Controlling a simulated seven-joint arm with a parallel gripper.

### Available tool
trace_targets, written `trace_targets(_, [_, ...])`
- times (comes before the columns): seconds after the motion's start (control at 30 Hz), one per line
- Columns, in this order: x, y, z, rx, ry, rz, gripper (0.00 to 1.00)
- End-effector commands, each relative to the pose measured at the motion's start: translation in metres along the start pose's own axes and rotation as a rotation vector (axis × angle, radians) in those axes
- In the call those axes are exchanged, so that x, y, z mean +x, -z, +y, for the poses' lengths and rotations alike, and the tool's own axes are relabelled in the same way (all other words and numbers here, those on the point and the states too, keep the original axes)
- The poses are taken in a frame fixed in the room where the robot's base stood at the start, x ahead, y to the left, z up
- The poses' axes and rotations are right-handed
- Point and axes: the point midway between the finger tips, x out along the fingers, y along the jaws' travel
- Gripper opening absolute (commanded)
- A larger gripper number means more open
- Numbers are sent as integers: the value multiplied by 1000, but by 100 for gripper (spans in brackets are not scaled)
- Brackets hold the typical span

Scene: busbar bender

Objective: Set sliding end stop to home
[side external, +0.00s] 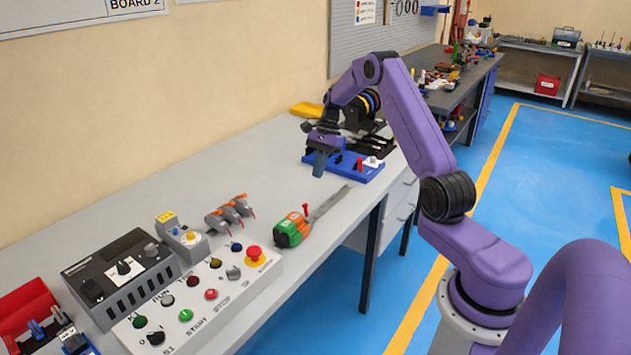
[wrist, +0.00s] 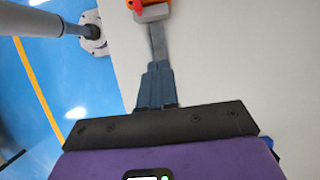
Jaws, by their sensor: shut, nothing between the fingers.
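An orange and green block (side external: 292,229) with a red lever lies on the bench, with a flat grey metal strip (side external: 328,204) running from it toward the back. I cannot tell for sure whether this block is the sliding end stop. In the wrist view the block (wrist: 149,9) is cut off at the top edge, and the strip (wrist: 158,42) runs from it toward my fingers. My gripper (side external: 319,168) is shut and empty, pointing down near the left end of a blue-based device (side external: 345,171). The shut fingers also show in the wrist view (wrist: 157,68). Contact cannot be told.
A push-button panel (side external: 205,300), a dark control box (side external: 122,275) and several grey clamp-like parts (side external: 230,212) stand along the bench to the left. A yellow item (side external: 307,109) lies near the wall.

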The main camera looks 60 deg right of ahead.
Motion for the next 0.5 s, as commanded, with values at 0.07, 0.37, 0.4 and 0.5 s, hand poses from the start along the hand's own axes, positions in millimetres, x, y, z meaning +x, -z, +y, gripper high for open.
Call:
trace_targets(0.07, [-5,2,-1,1,1,1,0])
trace_targets(0.37, [-7,12,-8,-1,-3,-2,0])
trace_targets(0.4, [-3,12,-8,-1,-4,-3,0])
trace_targets(0.5, [10,11,-8,-1,-6,-4,0])
